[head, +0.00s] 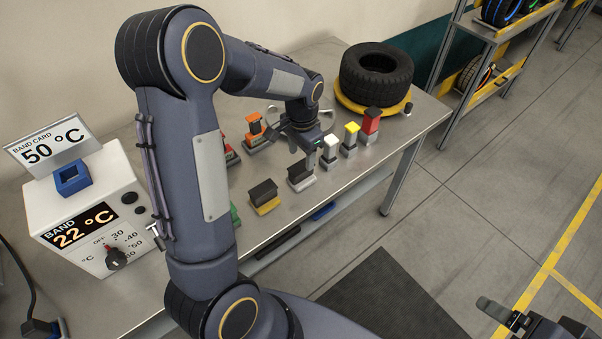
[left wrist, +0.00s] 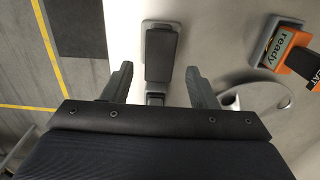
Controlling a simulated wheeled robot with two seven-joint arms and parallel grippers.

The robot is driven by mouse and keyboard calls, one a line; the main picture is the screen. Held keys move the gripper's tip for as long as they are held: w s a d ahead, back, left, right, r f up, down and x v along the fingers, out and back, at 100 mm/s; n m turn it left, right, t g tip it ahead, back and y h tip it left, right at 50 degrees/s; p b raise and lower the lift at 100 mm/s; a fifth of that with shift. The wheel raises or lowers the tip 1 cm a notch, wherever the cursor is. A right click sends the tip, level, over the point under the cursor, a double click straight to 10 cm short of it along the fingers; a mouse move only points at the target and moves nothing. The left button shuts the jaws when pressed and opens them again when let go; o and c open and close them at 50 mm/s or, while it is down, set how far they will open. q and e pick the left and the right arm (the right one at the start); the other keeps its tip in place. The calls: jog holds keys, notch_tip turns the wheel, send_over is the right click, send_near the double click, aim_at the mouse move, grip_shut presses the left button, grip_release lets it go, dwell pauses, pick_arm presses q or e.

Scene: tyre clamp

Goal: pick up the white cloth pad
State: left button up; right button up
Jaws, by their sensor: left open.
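A small white-topped block (head: 331,145) stands on a dark base near the front edge of the metal table, just right of my left gripper; it is the only pad-like white thing I see, and I cannot tell whether it is cloth. My left gripper (head: 308,140) is over the table among the small blocks, apart from the white one. In the left wrist view its fingers (left wrist: 160,80) are spread and empty. A dark block (left wrist: 160,52) on a grey base lies beyond and between the fingertips. My right gripper (head: 503,314) shows partly at the bottom right, its jaws unclear.
Blocks with yellow (head: 351,131), red (head: 371,120) and black (head: 300,170) tops stand close by. A tyre (head: 376,72) lies on a yellow ring at the far end. A white heater box (head: 88,215) stands left. An orange piece labelled "ready" (left wrist: 277,48) lies right in the wrist view.

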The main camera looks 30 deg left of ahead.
aim_at(301, 166)
pick_arm(q)
notch_tip(301, 166, down, 6)
jog(key=shift+r+p, duration=0.25)
jog(key=shift+p, duration=0.2)
jog(key=shift+c, duration=0.2)
jog(key=c, duration=0.9)
jog(key=shift+r, duration=0.15)
jog(key=shift+r, duration=0.5)
jog(key=s+d+r+b, duration=0.2)
jog(key=s+d+r, duration=0.6)
jog(key=d+r, duration=0.3)
jog(key=shift+s+r, duration=0.3)
jog(key=shift+r, duration=0.1)
